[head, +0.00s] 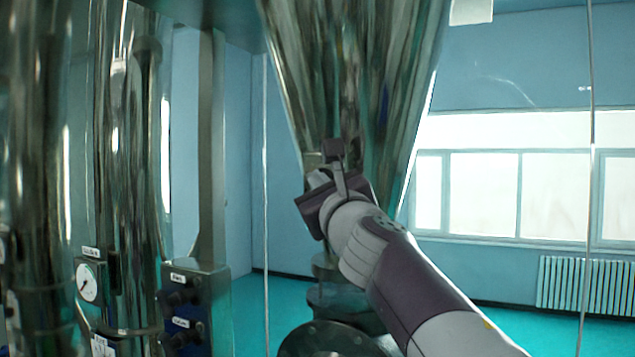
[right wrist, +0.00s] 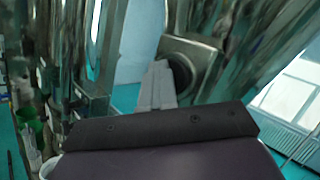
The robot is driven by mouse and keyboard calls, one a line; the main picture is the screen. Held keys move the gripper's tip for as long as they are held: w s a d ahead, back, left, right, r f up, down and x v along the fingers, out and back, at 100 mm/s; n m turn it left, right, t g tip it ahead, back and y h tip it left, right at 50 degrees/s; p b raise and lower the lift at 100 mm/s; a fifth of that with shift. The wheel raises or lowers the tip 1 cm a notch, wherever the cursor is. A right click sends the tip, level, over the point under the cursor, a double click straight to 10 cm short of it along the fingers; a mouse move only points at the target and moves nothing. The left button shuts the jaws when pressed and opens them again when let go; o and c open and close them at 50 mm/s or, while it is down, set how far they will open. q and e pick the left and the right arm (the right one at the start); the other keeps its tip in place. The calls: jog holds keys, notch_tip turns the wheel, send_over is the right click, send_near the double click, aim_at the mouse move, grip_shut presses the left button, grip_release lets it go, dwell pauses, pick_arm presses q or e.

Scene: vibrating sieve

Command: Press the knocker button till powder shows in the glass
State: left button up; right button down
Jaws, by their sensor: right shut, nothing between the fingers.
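A polished steel cone (head: 350,70) hangs in the middle of the head view. My right gripper (head: 318,178) is shut and empty, at the cone's lower left side. In the right wrist view its grey fingers (right wrist: 157,88) point at a square metal plate (right wrist: 205,58) with a dark round part in it (right wrist: 180,75), which looks like the knocker button. The fingertips overlap the edge of this round part; I cannot tell whether they touch it. My right arm hides part of the pipework below the cone. I cannot make out the glass or any powder. My left gripper is out of view.
A dark flange (head: 325,340) sits below the cone. A control box (head: 197,300) with dark knobs and a round gauge (head: 88,282) stand at the left among steel columns. A radiator (head: 585,285) is under the windows at the right. The teal floor there looks clear.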

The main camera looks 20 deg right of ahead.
jog(key=shift+f, duration=0.1)
jog(key=shift+s+a+f+b, duration=0.1)
jog(key=shift+s+a+b, duration=0.25)
jog(key=shift+s+a, duration=0.25)
jog(key=shift+a, duration=0.1)
jog(key=s+a, duration=0.3)
jog(key=shift+s+a+b, duration=0.25)
jog(key=shift+s+b, duration=0.1)
jog(key=shift+b, duration=0.05)
dwell(0.3)
dwell(0.4)
